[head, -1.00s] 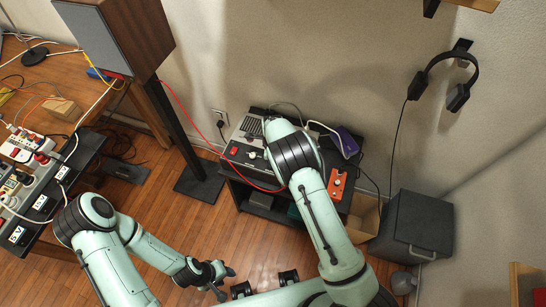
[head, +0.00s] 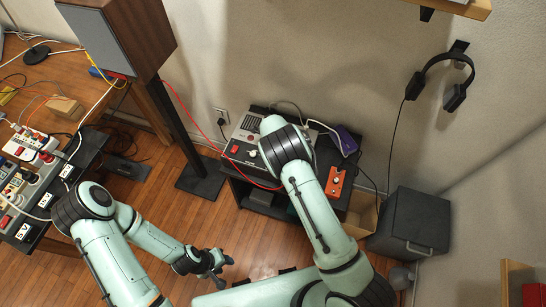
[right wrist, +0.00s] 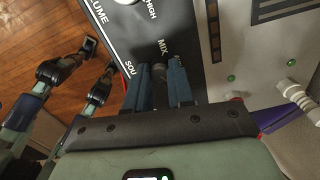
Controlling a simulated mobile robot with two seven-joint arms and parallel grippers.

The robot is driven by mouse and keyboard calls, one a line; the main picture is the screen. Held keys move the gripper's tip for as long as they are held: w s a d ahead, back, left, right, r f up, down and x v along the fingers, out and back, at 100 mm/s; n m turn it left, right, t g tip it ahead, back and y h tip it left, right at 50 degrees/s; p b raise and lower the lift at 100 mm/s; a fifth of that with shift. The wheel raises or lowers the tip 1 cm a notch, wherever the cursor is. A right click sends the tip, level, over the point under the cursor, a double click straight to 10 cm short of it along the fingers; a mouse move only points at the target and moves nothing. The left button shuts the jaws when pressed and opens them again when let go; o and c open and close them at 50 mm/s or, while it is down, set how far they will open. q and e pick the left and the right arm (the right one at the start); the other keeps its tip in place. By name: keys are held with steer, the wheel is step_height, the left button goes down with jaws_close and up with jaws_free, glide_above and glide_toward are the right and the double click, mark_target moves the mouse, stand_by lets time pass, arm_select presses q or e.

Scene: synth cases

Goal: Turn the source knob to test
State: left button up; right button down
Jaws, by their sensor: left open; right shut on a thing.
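A separate pale knob (right wrist: 125,2) is at the top edge. In the head view my right arm hides that gripper. My left gripper (head: 214,270) is open and empty above the floor.
The equipment sits on a dark stand (head: 262,203). An orange box (head: 339,182) and a purple item (head: 346,141) are to its right. A red cable loops past its left side.

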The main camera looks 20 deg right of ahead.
steer(key=shift+w, duration=0.1)
steer(key=c, duration=1)
jaws_free()
step_height(320, 180, up, 14)
steer(key=shift+f, duration=0.25)
